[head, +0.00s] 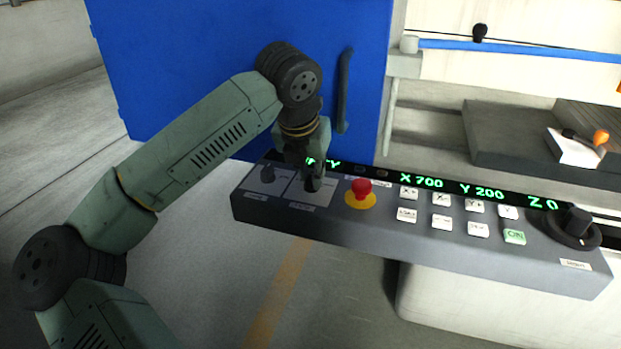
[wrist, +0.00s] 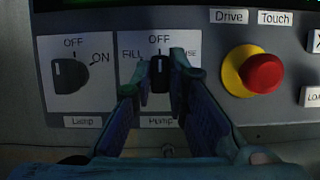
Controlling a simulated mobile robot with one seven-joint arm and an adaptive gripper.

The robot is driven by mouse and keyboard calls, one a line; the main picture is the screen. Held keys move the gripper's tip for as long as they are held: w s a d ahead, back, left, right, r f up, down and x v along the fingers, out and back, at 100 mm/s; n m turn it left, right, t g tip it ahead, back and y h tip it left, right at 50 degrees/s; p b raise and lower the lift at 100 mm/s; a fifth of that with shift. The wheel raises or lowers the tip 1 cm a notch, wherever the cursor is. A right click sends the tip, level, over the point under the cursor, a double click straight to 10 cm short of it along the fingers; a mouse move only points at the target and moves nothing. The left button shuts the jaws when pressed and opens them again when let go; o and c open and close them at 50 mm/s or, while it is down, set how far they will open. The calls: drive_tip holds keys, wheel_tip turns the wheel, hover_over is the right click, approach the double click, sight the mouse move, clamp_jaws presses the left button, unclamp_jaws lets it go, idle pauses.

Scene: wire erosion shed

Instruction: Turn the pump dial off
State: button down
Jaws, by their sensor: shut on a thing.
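The pump dial (wrist: 160,76) is a black knob on a white plate (wrist: 128,45) marked FILL, OFF and a third word partly hidden by a finger. Its white mark is at the top, pointing up toward OFF. My gripper (wrist: 161,72) is shut on the dial, one finger on each side. In the head view my gripper (head: 313,182) reaches down onto the left part of the control panel (head: 420,237) and hides the dial.
Left of the pump dial is the black lamp dial (wrist: 70,76), marked OFF and ON. Close on the right is a red emergency button (wrist: 262,73) on a yellow base. White keys (head: 441,222) and a large handwheel (head: 573,225) lie further right. A blue cabinet (head: 190,70) stands behind.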

idle(0.3)
drive_tip(key=c, duration=1.6)
unclamp_jaws()
drive_tip(key=shift+r, duration=0.1)
drive_tip(key=v, duration=1.2)
